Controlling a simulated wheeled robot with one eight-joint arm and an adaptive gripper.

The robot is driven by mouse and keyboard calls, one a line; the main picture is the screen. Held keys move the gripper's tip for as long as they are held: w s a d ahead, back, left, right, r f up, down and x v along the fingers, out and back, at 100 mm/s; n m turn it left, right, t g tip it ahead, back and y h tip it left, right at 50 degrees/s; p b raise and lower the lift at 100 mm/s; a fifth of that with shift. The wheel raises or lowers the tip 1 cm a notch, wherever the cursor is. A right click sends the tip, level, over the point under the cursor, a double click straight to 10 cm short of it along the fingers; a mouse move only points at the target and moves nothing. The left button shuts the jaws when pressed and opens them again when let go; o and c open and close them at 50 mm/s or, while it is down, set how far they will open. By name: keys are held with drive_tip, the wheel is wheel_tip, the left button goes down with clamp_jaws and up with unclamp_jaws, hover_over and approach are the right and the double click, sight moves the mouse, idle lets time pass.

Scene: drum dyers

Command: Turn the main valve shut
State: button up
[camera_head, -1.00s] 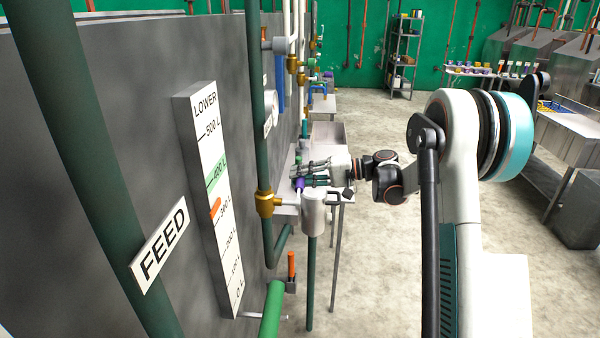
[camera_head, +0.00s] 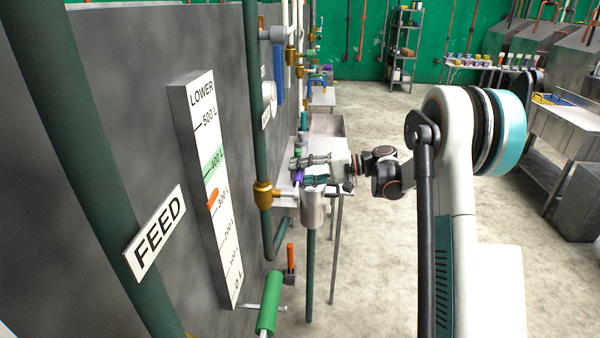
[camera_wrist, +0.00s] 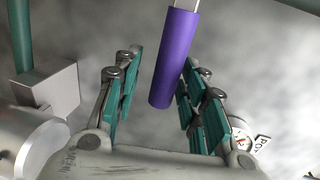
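A purple cylindrical handle (camera_wrist: 175,60) on a thin metal bar hangs into the wrist view. It also shows small beside the wall pipes in the head view (camera_head: 298,176). No label in view clearly names the main valve. The handle's pivot is not clear.
A level gauge (camera_head: 212,185) and a FEED sign (camera_head: 155,235) are on the left. A green handle (camera_head: 270,303) and an orange handle (camera_head: 290,257) stick out below. A grey cylinder (camera_head: 313,207) stands close under my gripper.

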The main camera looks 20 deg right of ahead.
drive_tip(key=shift+a, duration=0.1)
drive_tip(key=v, duration=1.2)
drive_tip(key=shift+r, duration=0.1)
